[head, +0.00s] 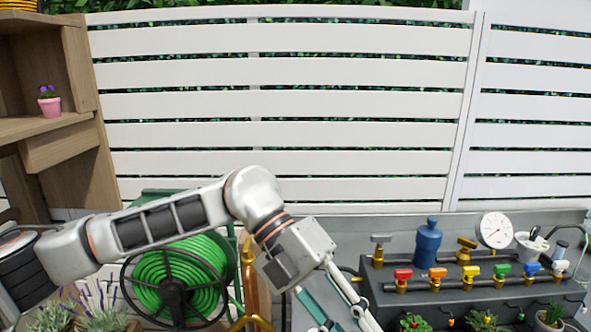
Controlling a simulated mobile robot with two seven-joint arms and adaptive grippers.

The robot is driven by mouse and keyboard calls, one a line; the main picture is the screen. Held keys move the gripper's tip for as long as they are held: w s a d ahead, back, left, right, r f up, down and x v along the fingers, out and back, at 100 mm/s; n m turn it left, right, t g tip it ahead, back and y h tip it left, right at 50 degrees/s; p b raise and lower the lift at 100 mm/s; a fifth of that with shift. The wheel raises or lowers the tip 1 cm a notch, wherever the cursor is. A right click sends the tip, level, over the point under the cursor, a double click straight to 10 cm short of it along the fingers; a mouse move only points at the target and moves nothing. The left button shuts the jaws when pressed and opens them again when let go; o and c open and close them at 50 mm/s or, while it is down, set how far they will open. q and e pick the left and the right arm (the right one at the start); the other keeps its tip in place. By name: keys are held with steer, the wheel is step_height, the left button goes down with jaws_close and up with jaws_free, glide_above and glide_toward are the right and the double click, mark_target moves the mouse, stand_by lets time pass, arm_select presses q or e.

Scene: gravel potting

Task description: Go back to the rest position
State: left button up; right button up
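My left arm comes in from the left, bends at an elbow in the middle and points down to the right. My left gripper (348,297) is at the bottom edge, right of centre, in front of the grey bench. Its fingertips are cut off by the frame, so I cannot tell whether it is open or shut, or whether it holds anything. My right arm and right gripper are not in view.
A green hose reel (178,279) stands behind my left arm. On the right are a valve manifold (470,283), a blue bottle (428,241) and a pressure gauge (495,230). A wooden shelf (60,150) stands at left. A white fence (300,105) closes the back.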

arm_select(q)
steer(key=s+d+r+n+g+h, duration=0.1)
steer(key=s+d+r+g+h, duration=0.25)
steer(key=d+h, duration=0.3)
steer(key=w+a+r+n+t+h, duration=0.1)
steer(key=w+a+n+t+h, duration=0.2)
steer(key=w+n+t+h, duration=0.55)
steer(key=w+a+f+n+t+y, duration=0.45)
steer(key=a+f+n+t, duration=0.25)
steer(key=f+n+t, duration=0.25)
steer(key=w+a+f+n+t+y, duration=0.4)
steer(key=a+f+n+t+y, duration=0.2)
steer(key=f+n+t, duration=0.4)
steer(key=s+a+f+n+g+y, duration=0.2)
steer(key=s+a+f+n+y, duration=0.15)
steer(key=a+f, duration=0.4)
steer(key=s+a+f+n+g+y, duration=0.1)
steer(key=s+a+f+n+y, duration=0.25)
steer(key=f, duration=0.75)
steer(key=s+a+f+n+g+y, duration=0.1)
steer(key=s+a+f+g+y, duration=0.2)
steer(key=s+a+f, duration=0.5)
steer(key=s+f+g, duration=0.1)
steer(key=s+f, duration=0.2)
steer(key=shift+f, duration=0.25)
